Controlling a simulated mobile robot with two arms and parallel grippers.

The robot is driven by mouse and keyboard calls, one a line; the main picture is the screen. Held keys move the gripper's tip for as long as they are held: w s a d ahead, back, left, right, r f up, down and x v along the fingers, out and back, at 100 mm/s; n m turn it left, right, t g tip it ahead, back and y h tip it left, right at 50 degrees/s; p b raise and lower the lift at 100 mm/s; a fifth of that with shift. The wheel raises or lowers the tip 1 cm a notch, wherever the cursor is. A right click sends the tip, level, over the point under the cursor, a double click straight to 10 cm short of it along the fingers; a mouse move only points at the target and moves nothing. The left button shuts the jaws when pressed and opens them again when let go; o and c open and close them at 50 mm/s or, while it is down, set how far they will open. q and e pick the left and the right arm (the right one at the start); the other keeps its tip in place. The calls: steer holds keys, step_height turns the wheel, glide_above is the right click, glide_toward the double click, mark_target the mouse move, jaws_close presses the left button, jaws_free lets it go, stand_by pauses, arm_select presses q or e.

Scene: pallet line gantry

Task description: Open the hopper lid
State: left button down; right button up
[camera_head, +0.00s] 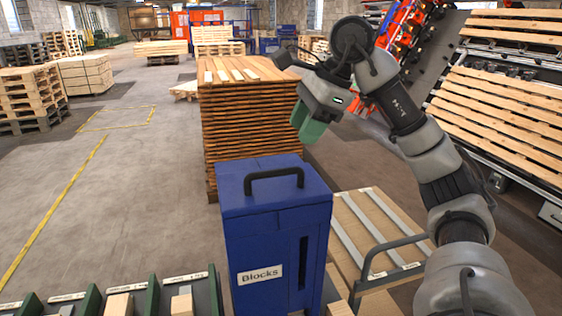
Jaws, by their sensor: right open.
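The blue hopper (258,228) stands upright at the bottom centre, with a white "Blocks" label and a dark vertical slot on its front. Its lid (235,187) lies flat and closed on top. A black bar handle (273,177) arches up from the lid. My right gripper (308,125) is in the air above and behind the hopper, slightly to the right of the handle and apart from it. It is open and empty, with green fingers pointing down. My left gripper is not in view.
A tall stack of wooden boards (250,110) stands just behind the hopper. A wooden pallet with a grey rail (385,245) is at its right. Green-divided bins (145,290) with wooden blocks lie at the bottom left. Open floor (130,190) stretches left.

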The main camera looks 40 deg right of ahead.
glide_above(284, 170)
steer(key=s, duration=0.2)
steer(key=f, duration=0.4)
steer(key=shift+d+f, duration=0.3)
steer(key=shift+d, duration=0.1)
steer(key=x, duration=0.4)
steer(key=shift+w+d, duration=0.2)
steer(key=shift+w, duration=0.05)
steer(key=shift+a+f, duration=0.1)
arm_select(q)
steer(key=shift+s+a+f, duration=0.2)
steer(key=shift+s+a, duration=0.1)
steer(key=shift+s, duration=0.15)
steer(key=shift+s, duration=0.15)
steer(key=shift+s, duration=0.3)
arm_select(e)
jaws_close()
